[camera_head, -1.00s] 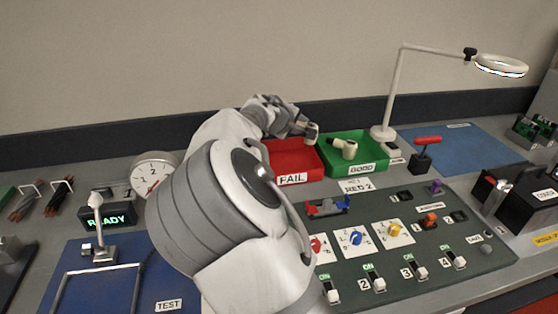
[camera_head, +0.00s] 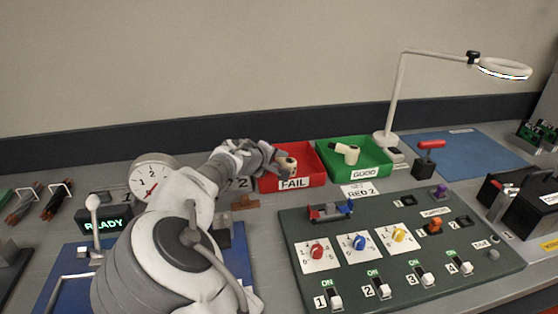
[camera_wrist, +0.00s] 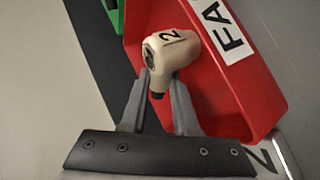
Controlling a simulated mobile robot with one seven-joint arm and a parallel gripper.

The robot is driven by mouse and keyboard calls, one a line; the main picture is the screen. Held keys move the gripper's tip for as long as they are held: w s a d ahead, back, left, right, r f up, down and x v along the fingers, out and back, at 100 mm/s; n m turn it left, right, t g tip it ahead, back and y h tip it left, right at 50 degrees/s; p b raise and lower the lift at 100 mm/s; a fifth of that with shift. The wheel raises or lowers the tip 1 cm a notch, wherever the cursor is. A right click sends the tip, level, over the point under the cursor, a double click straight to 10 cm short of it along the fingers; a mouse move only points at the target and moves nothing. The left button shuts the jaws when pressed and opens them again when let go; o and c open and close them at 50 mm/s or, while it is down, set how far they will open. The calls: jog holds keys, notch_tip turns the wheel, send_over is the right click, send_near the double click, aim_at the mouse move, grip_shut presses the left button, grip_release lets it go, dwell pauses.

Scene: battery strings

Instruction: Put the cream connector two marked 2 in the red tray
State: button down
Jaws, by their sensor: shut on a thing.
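The cream connector marked 2 (camera_wrist: 174,48) is between the fingers of my gripper (camera_wrist: 163,88) in the wrist view, its "2" facing the camera. My gripper is shut on it. In the head view the connector (camera_head: 288,163) shows at the red tray (camera_head: 307,158), which has a FAIL label. The connector is over or within the tray; I cannot tell whether it touches the floor. The red tray's wall (camera_wrist: 262,98) also shows in the wrist view. My gripper (camera_head: 279,162) reaches in from the left in the head view, partly hidden by my wrist.
A green tray (camera_head: 377,162) labelled GOOD stands right of the red one and holds another cream connector (camera_head: 346,153). A lamp (camera_head: 393,100) rises behind it. A dark control panel (camera_head: 385,258) with knobs and switches lies in front. A round dial (camera_head: 152,177) stands at left.

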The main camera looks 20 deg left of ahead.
jog(key=c, duration=0.7)
grip_release()
jog(key=shift+f, duration=0.1)
jog(key=shift+o, duration=0.2)
jog(key=shift+s+a+r, duration=0.1)
jog(key=shift+s+r, duration=0.15)
jog(key=shift+r, duration=0.05)
jog(key=p+v, duration=0.1)
jog(key=v, duration=1)
jog(key=shift+s, duration=0.2)
